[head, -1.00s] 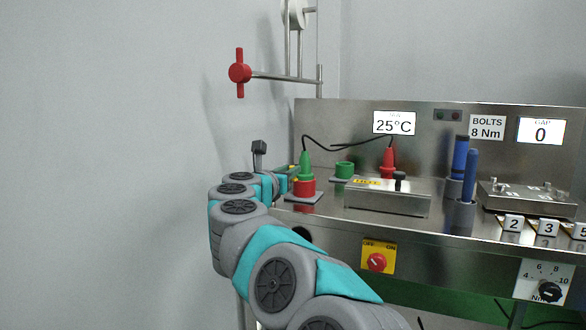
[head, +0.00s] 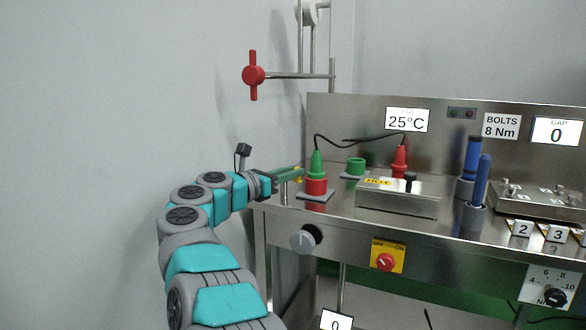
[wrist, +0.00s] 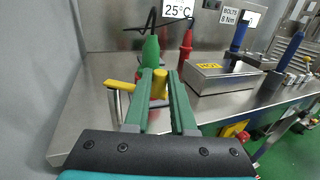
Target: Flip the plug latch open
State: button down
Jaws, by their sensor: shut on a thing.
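The green plug (head: 316,166) stands upright in the red socket (head: 316,187) at the left of the bench; the plug also shows in the wrist view (wrist: 150,51). A yellow latch (wrist: 160,84) is in front of the plug, with a yellow bar (wrist: 118,85) reaching left behind my left finger. My gripper (wrist: 161,76), with green fingers, is shut on the yellow latch's upright end. In the head view my gripper (head: 290,173) reaches in from the left, beside the red socket; the latch is tiny there.
A green socket (head: 356,166) stands behind, and a red plug (head: 399,160) is joined to the green plug by a black cable. A metal box marked HOT (head: 398,201) and blue-handled tools (head: 480,180) are to the right. The bench's bare left edge is near my gripper.

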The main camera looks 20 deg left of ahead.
jog(key=shift+a+h, duration=0.1)
jog(key=shift+h, duration=0.2)
dwell(0.4)
jog(key=c, duration=0.7)
grip_release()
jog(key=shift+c, duration=0.2)
jog(key=shift+s, duration=0.15)
jog(key=b+v, duration=0.1)
jog(key=v, duration=0.6)
jog(key=shift+s+a+b, duration=0.15)
jog(key=shift+s+b, duration=0.15)
jog(key=shift+b, duration=0.05)
jog(key=shift+r, duration=0.1)
